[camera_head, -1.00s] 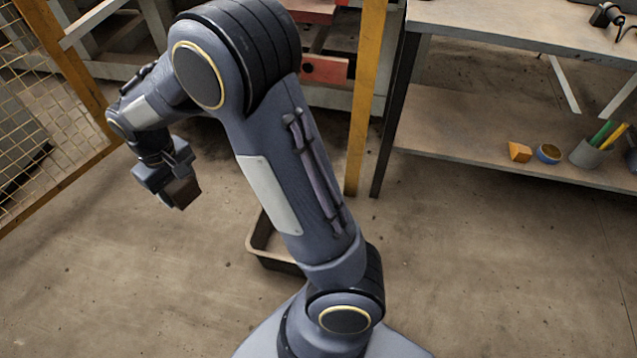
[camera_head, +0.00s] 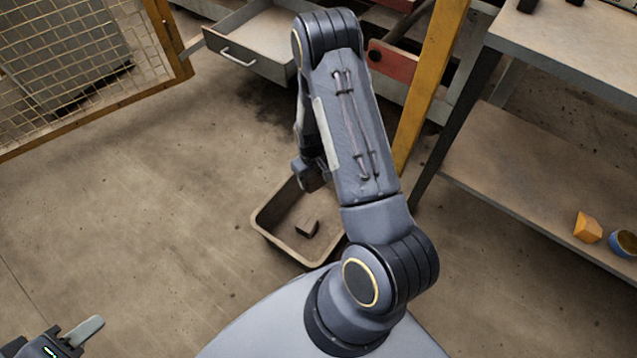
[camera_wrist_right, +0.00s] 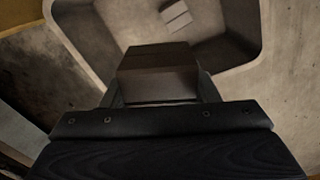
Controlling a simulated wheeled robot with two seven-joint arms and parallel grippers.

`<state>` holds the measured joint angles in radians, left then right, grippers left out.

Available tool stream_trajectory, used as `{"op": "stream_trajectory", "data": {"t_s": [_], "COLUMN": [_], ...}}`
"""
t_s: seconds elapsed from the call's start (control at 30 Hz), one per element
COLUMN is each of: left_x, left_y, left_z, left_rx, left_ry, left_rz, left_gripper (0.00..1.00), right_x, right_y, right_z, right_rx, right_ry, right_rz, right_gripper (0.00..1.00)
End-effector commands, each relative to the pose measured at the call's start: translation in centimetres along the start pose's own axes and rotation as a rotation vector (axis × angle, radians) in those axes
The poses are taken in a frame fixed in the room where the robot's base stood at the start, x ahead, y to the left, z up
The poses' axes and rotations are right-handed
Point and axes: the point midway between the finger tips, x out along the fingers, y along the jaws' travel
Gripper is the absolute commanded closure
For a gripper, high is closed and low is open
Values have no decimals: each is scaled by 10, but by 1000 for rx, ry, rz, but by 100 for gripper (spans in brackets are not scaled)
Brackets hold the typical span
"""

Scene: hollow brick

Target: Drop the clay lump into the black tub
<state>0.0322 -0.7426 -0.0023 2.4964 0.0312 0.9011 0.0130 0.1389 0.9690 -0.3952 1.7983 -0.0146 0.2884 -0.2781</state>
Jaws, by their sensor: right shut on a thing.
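My right gripper (camera_head: 312,174) is partly hidden by my forearm in the head view. In the right wrist view its fingers (camera_wrist_right: 158,92) are shut on a dark brown block, which looks like the clay lump (camera_wrist_right: 158,62). The black tub (camera_head: 272,238) stands on the floor below it, its inside dusty brown. In the right wrist view the tub's wall (camera_wrist_right: 85,35) lies beyond the held lump, so the lump is over or near it. My left gripper (camera_head: 68,342) is at the bottom left, with only one finger clearly visible.
A small block (camera_head: 307,227) lies inside the tub. A yellow post (camera_head: 428,85) and a shelf bench (camera_head: 540,165) stand right of my arm, with an orange block (camera_head: 587,227) on the lower shelf. An open drawer (camera_head: 255,45) is behind. Floor at left is clear.

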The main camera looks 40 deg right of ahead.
Motion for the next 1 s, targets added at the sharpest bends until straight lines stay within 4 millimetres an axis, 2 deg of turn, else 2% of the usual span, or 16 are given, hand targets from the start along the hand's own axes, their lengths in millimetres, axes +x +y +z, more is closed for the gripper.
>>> {"op": "stream_trajectory", "data": {"t_s": [0.03,0.17,0.37,0.7,0.83,1.0], "left_x": [1,2,9,32,36,36], "left_y": [0,-1,-4,-15,-16,-16], "left_z": [0,1,4,16,18,18], "left_rx": [0,0,0,0,0,0], "left_ry": [0,0,0,0,0,0], "left_rz": [0,0,0,0,0,0], "left_gripper": [64,64,64,64,64,64], "right_x": [11,24,36,75,83,83], "right_y": [4,10,10,10,10,10], "right_z": [7,14,14,14,14,14], "right_rx": [6,9,8,9,10,9], "right_ry": [-3,-1,1,0,0,1], "right_rz": [-1,0,1,1,1,1], "right_gripper": [72,72,72,72,72,72]}}
